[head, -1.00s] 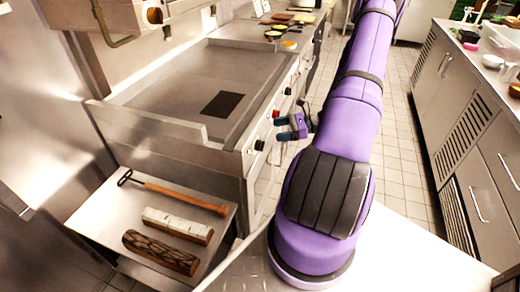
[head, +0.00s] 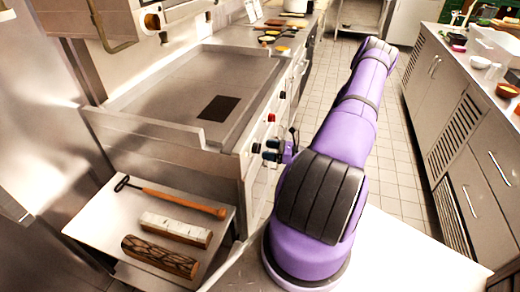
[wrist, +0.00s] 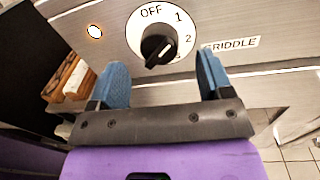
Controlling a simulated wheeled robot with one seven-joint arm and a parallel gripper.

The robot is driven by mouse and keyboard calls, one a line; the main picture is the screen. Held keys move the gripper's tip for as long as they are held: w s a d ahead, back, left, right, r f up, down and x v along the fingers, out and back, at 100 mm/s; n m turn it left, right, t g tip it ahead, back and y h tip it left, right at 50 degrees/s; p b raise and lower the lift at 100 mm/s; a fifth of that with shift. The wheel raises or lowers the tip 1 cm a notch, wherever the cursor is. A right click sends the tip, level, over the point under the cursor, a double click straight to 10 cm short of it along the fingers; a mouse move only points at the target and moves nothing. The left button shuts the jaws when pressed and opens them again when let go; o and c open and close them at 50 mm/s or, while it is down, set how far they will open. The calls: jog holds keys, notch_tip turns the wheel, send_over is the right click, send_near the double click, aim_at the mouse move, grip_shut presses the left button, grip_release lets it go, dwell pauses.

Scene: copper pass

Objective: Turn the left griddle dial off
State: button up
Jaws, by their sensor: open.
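The griddle dial (wrist: 158,48) is a black knob on a white round plate marked OFF, 1 and 2, beside a GRIDDLE label (wrist: 231,44). Its ridge slants across the plate, away from the OFF mark at the top. The dial also shows in the head view (head: 256,147), on the griddle's front panel near its near corner. My gripper (wrist: 160,68) is open, with one blue finger on each side of the knob in the wrist picture. I cannot tell whether either finger touches it. In the head view my gripper (head: 270,150) is right at the dial.
A lit lamp (wrist: 95,31) is left of the dial. A red knob (head: 271,117) is farther along the panel. The griddle plate (head: 190,80) bears a dark square. A side shelf (head: 100,215) holds a long-handled tool and two blocks. Tiled floor lies right of my arm.

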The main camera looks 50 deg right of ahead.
aim_at(260, 147)
jog(key=shift+x, duration=1.9)
jog(key=shift+c, duration=0.2)
jog(key=c, duration=0.9)
